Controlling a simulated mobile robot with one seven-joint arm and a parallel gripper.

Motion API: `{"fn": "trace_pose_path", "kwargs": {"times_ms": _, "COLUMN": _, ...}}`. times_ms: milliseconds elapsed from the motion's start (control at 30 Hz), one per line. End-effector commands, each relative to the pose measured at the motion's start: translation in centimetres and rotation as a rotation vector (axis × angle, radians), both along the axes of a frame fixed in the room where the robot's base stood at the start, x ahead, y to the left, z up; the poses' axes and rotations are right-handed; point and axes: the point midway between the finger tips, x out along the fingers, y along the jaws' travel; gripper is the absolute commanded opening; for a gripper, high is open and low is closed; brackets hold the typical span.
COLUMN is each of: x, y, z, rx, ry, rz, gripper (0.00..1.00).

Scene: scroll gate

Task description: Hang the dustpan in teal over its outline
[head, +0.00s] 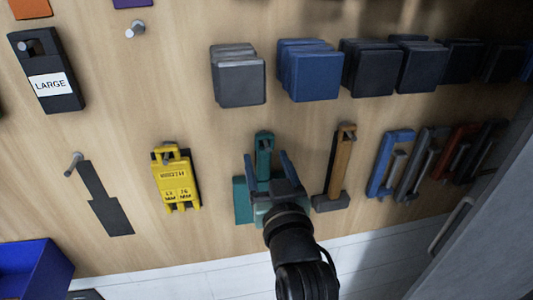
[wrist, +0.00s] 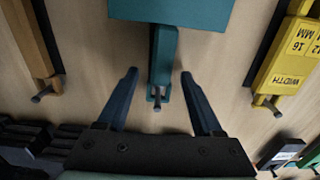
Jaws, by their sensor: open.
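The teal dustpan (head: 242,203) hangs on the board from a peg through its handle top. In the wrist view the dustpan (wrist: 163,55) shows its handle between my fingers, with clear gaps on both sides and the peg end poking out. My gripper (head: 268,160) is open in front of the handle and hides part of the dustpan; its fingers (wrist: 159,73) also show in the wrist view. A dark outline with a narrow handle and wider end (head: 108,212) is on the board at left, bare, with a peg (head: 75,160) at its top.
A yellow gauge-like tool (head: 177,182) hangs between the outline and the dustpan. A brown-handled tool (head: 338,165) hangs close to the right. Several blocks (head: 238,78) line the board above. A blue bin (head: 30,268) stands at lower left, and a grey cabinet (head: 480,225) at right.

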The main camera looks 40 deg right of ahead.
Motion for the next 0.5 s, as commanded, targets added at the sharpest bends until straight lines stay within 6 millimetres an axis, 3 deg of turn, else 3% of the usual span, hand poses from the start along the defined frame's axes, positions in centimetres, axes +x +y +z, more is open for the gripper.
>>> {"fn": "trace_pose_path", "kwargs": {"times_ms": 400, "x": 0.69, "y": -0.4, "z": -0.04, "rx": -0.001, "ry": 0.001, "rz": 0.0, "gripper": 0.68}}
{"fn": "trace_pose_path", "kwargs": {"times_ms": 500, "x": 0.68, "y": -0.4, "z": -0.04, "rx": 0.0, "ry": 0.0, "rz": 0.0, "gripper": 0.51}}
